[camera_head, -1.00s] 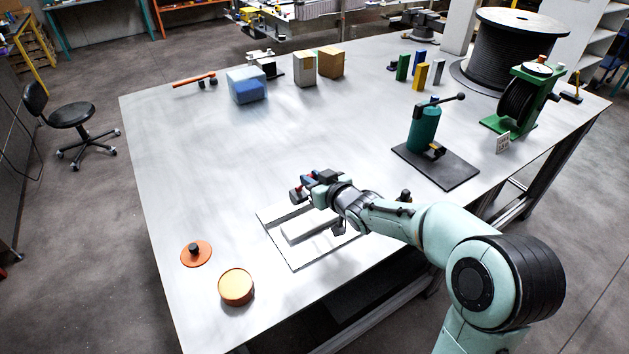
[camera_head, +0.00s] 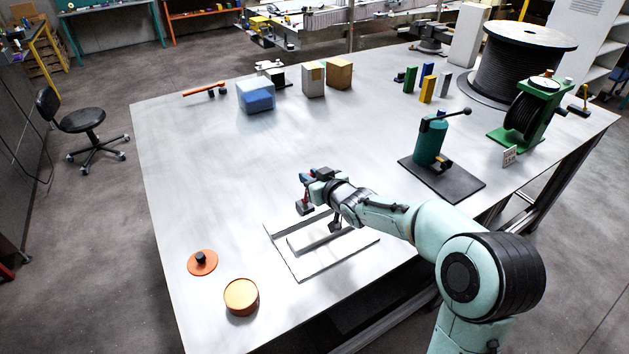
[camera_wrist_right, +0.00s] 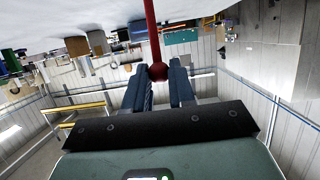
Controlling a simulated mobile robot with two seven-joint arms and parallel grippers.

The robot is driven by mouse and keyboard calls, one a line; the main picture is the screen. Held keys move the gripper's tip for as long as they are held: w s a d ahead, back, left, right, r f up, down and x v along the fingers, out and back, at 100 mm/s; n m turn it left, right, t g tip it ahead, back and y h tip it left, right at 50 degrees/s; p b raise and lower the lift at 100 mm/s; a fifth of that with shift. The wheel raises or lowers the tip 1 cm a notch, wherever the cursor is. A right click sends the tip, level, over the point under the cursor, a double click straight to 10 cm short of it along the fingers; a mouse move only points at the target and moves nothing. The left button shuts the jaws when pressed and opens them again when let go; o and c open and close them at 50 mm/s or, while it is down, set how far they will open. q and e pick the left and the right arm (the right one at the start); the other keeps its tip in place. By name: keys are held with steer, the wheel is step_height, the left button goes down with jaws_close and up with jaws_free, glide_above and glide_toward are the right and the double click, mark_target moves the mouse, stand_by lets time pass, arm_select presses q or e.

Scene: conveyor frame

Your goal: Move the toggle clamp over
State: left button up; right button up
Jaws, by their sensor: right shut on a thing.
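My right gripper (camera_head: 310,181) is above the table, just beyond the far edge of a white plate. It is shut on the toggle clamp, whose dark lower part (camera_head: 305,209) hangs below the fingers and looks clear of the table. In the right wrist view, the clamp's red handle (camera_wrist_right: 151,35) ends in a ball between the two fingers (camera_wrist_right: 160,88). The rest of the clamp is out of that view. My left gripper is out of view.
An orange disc (camera_head: 203,264) with a black knob and an orange round tin (camera_head: 241,297) lie left of the plate. A green cylinder (camera_head: 429,145) on a dark base (camera_head: 465,187) stands to the right. Boxes (camera_head: 256,98) stand at the back. The middle-left tabletop (camera_head: 200,170) is clear.

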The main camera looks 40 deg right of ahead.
steer(key=shift+w+d+r, duration=0.1)
steer(key=shift+w+r, duration=0.05)
steer(key=shift+w, duration=0.7)
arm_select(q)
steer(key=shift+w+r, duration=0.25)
arm_select(e)
steer(key=shift+w, duration=0.1)
arm_select(q)
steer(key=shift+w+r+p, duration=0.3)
steer(key=shift+p, duration=0.1)
arm_select(e)
steer(key=shift+w+d, duration=0.2)
steer(key=shift+w, duration=1.45)
steer(key=o, duration=0.9)
steer(key=shift+s, duration=0.15)
